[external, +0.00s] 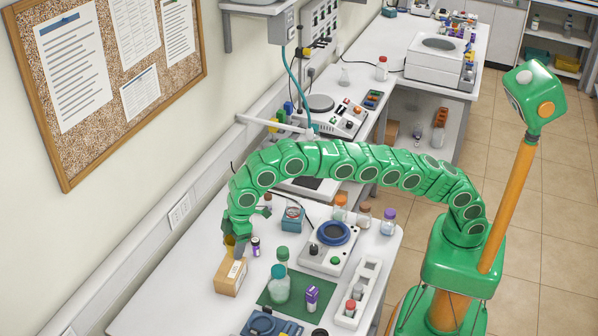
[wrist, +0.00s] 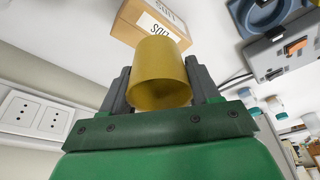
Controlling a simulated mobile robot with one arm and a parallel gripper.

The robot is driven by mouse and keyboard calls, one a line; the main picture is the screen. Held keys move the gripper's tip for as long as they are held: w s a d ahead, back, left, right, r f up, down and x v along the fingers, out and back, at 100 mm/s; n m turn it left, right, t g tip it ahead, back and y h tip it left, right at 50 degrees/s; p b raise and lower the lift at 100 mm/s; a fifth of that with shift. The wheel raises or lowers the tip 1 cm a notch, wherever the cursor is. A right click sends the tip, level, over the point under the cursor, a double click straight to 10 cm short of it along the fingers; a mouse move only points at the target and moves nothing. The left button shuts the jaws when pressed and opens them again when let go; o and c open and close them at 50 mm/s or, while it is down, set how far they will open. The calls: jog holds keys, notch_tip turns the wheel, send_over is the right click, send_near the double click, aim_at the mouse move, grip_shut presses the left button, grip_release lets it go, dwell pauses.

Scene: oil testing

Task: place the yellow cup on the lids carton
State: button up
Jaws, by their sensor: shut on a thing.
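The yellow cup (wrist: 160,78) is between the two dark fingers of my gripper (wrist: 156,85) in the wrist view, and my gripper is shut on it. In the external view only a small part of the yellow cup (external: 229,241) shows under my gripper (external: 241,231). The lids carton (external: 229,284), a brown box with a white label, stands on the bench just below the cup. It also shows in the wrist view (wrist: 130,28), partly behind the cup. I cannot tell whether cup and carton touch.
A small dark jar (external: 256,246) stands close right of the carton. Bottles stand on a green mat (external: 298,291) further right. A white device with a blue ring (external: 330,252) and a blue-green box (external: 292,218) are nearby. The bench left of the carton is clear.

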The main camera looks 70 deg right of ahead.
jog(key=shift+w+a+f, duration=0.35)
jog(key=shift+w+f, duration=0.05)
jog(key=shift+f, duration=0.25)
jog(key=shift+w+a+f, duration=0.35)
jog(key=shift+w+f, duration=0.05)
jog(key=shift+f, duration=0.25)
jog(key=shift+w+a+f, duration=0.1)
jog(key=shift+w+f, duration=0.1)
jog(key=shift+f, duration=0.15)
jog(key=shift+f, duration=1.5)
jog(key=shift+f, duration=0.1)
jog(key=o, duration=1)
jog(key=v, duration=1.2)
